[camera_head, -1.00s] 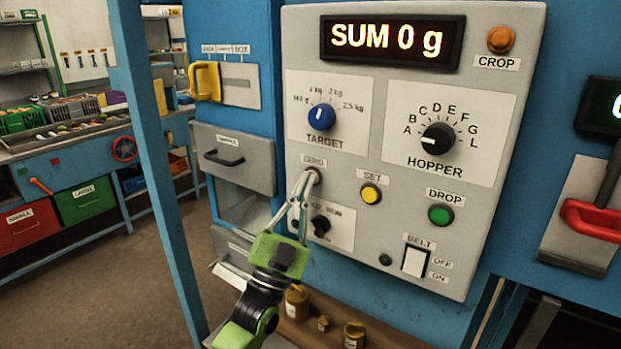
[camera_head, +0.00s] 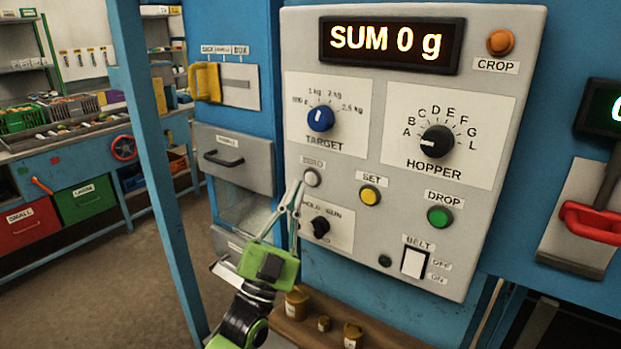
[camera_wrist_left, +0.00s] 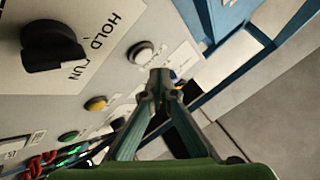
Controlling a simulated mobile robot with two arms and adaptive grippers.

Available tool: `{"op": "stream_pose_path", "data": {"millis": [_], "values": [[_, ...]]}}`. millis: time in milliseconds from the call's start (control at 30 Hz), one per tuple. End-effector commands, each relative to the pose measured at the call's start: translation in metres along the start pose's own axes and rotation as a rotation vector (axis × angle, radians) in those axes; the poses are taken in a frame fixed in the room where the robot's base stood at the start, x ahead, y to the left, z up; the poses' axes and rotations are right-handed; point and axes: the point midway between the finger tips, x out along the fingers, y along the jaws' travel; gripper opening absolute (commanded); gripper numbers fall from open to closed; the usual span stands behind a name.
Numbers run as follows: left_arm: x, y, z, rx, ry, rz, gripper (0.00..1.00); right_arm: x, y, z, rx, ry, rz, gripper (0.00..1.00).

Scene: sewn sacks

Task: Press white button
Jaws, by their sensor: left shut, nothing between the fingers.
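The white button (camera_head: 312,177) sits on the grey control panel (camera_head: 335,265), under a small label that seems to read ZERO. My left gripper (camera_head: 297,186) is shut and empty, its fingertips just left of and slightly below the button in the head view. In the left wrist view, the white button (camera_wrist_left: 140,52) shows just beyond and to the left of the closed fingertips (camera_wrist_left: 160,78). The tips look apart from it. The display (camera_head: 392,42) reads SUM 0 g. My right gripper is not in view.
Close by on the panel are the black HOLD/RUN knob (camera_head: 320,227), the yellow SET button (camera_head: 369,195) and the blue TARGET knob (camera_head: 321,117). A blue post (camera_head: 158,170) stands left of my arm. Brown weights (camera_head: 297,302) stand on a ledge below.

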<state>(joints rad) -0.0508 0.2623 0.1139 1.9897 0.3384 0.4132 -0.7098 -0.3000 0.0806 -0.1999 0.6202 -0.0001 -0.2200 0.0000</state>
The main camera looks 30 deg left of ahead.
Motion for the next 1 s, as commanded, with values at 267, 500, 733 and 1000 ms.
{"op": "stream_pose_path", "data": {"millis": [267,500,733,1000], "values": [[-0.019,-0.014,-0.014,0.001,-0.002,0.001,0.00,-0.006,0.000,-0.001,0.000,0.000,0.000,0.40],[-0.025,-0.019,-0.019,0.002,0.000,0.000,0.00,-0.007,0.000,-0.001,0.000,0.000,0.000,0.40],[-0.025,-0.019,-0.019,0.001,0.000,0.000,0.00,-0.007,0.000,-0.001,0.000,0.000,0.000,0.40],[-0.025,-0.019,-0.019,0.001,0.000,0.000,0.00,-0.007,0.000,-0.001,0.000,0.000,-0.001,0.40]]}}
